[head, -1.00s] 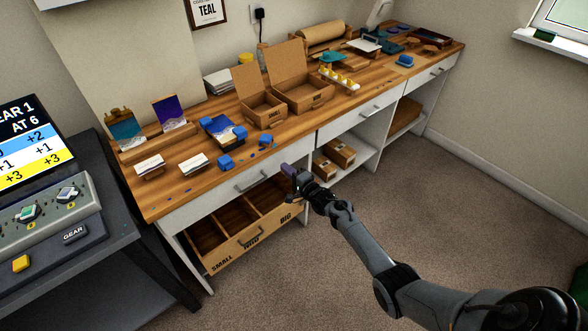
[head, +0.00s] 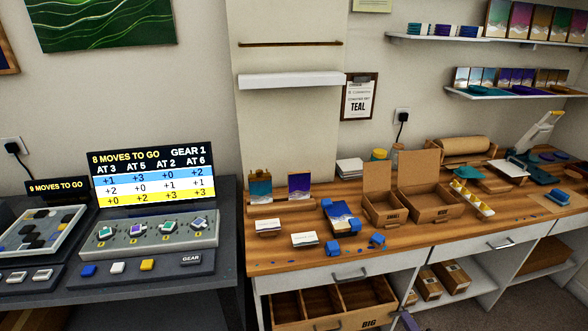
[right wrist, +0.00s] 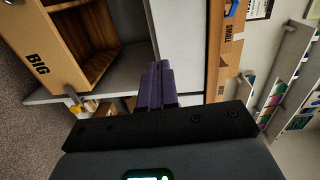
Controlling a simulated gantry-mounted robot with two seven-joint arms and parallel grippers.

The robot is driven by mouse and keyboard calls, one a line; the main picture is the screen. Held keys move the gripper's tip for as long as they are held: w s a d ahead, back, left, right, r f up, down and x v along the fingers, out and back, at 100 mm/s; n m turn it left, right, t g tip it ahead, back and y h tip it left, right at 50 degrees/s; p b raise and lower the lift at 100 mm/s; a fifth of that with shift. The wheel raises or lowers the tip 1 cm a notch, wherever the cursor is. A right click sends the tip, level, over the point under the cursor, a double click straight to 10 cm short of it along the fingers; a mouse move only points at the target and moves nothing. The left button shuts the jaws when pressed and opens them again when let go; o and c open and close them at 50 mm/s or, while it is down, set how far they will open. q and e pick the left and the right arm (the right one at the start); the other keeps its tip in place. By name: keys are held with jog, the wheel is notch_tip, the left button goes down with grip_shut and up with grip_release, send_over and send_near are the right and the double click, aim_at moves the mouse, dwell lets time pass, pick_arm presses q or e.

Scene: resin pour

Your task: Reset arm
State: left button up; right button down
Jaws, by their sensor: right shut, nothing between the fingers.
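My right gripper shows its purple fingertips (head: 408,322) at the bottom edge of the head view, in front of the workbench's open drawer. In the right wrist view its purple fingers (right wrist: 156,86) are together and shut, with nothing between them. The rest of the right arm is below the head view. My left gripper is not in any view.
The open divided drawer (head: 338,318) marked BIG sticks out below the wooden worktop (head: 290,258). Open cardboard boxes (head: 428,212), blue pieces (head: 376,240) and cards stand on top. A dark desk with a control panel (head: 155,234) and screen (head: 152,178) is at left.

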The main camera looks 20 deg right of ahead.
jog(key=s+a+r+n+g+y, duration=0.1)
jog(key=s+a+n+g+y, duration=0.15)
jog(key=s+a+n, duration=0.65)
jog(key=s+a+r+n+g+y, duration=0.1)
jog(key=s+a+g, duration=0.3)
jog(key=a, duration=1)
jog(key=s+a+r+n+g+h, duration=0.25)
jog(key=s+r+n+g, duration=0.45)
jog(key=s+n, duration=0.5)
notch_tip(320, 180, up, 35)
jog(key=m+p, duration=0.1)
jog(key=p, duration=3.4)
jog(key=shift+s+a+y, duration=0.2)
jog(key=shift+a+y, duration=0.1)
jog(key=shift+a, duration=0.1)
